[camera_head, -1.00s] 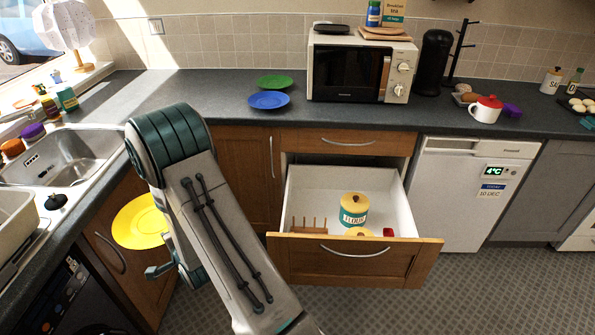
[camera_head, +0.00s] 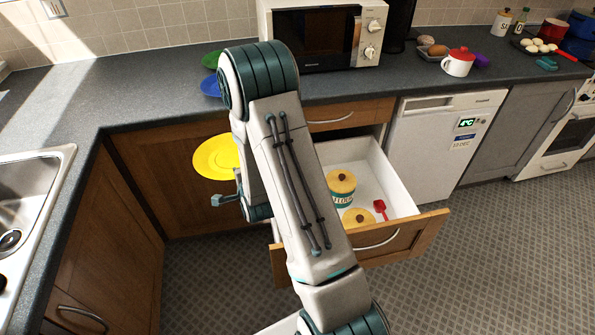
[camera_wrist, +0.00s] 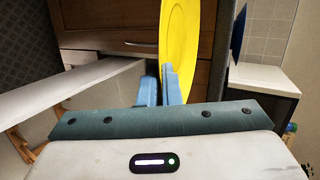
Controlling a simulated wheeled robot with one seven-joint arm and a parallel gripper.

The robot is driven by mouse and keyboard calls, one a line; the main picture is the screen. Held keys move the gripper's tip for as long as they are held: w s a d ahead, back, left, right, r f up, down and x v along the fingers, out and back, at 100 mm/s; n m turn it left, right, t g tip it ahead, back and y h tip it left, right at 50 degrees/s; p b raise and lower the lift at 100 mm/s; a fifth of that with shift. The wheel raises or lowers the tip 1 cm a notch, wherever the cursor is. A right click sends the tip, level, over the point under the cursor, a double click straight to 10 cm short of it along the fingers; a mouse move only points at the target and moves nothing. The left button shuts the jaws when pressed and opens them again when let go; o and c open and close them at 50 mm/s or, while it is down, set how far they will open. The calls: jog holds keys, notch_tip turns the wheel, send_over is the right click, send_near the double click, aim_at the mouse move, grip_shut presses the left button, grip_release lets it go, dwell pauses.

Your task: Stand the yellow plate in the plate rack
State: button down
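The yellow plate (camera_head: 214,158) is held up in the air in front of the wooden cupboard doors, left of the open drawer. My gripper is shut on the plate's edge; in the head view my arm hides most of the grip. A wooden pegged rack shows partly at the left edge of the wrist view (camera_wrist: 20,146), inside the drawer. In the head view my arm covers it.
The open drawer (camera_head: 400,190) also holds a flour canister (camera_head: 341,188), another yellow lid (camera_head: 358,218) and a red scoop (camera_head: 380,208). Green (camera_head: 211,59) and blue (camera_head: 209,86) plates lie on the worktop, partly behind my arm. The sink is at left.

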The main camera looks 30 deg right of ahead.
jog(key=s+d+f+m+g+p, duration=0.2)
jog(key=s+d+m+g+p, duration=0.1)
jog(key=s+d+m+g, duration=0.3)
jog(key=s+d+f+m+g+p, duration=0.2)
jog(key=s+d+m+g, duration=0.1)
jog(key=d+m, duration=0.45)
notch_tip(320, 180, up, 4)
jog(key=w+a+m+y+p, duration=0.2)
jog(key=m+y+p, duration=0.1)
jog(key=m, duration=0.3)
notch_tip(320, 180, down, 15)
jog(key=b, duration=1.4)
jog(key=shift+d+r, duration=0.15)
jog(key=shift+d, duration=0.05)
jog(key=c, duration=1.5)
grip_release()
jog(key=shift+s, duration=0.1)
jog(key=shift+c, duration=0.2)
